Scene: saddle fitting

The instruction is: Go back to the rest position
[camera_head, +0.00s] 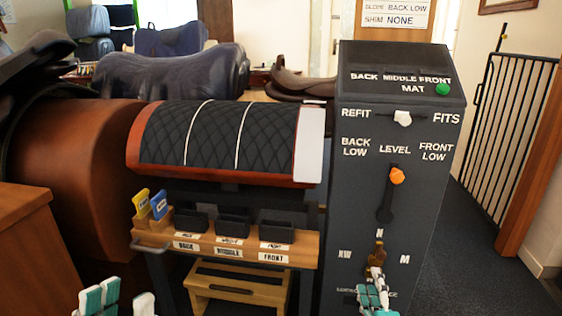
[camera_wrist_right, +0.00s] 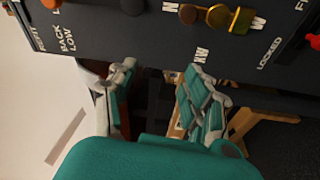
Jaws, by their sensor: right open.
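My left gripper (camera_head: 122,296) shows at the bottom left edge of the head view, its teal and white fingers apart with nothing seen between them. My right gripper (camera_head: 373,286) is low in front of the dark control panel (camera_head: 352,220), just below a brass-coloured knob (camera_head: 378,256). In the right wrist view my right gripper (camera_wrist_right: 160,80) is open and empty. The knob (camera_wrist_right: 217,17) lies beyond its fingertips there and looks apart from them. Most of both arms is out of view.
A quilted dark pad (camera_head: 215,135) lies on a stand behind a wooden shelf (camera_head: 215,243) with several black bins. The panel has an orange lever (camera_head: 396,177), a white slider (camera_head: 402,118) and a green light (camera_head: 442,90). Open floor lies right of the panel, before a black gate (camera_head: 510,135).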

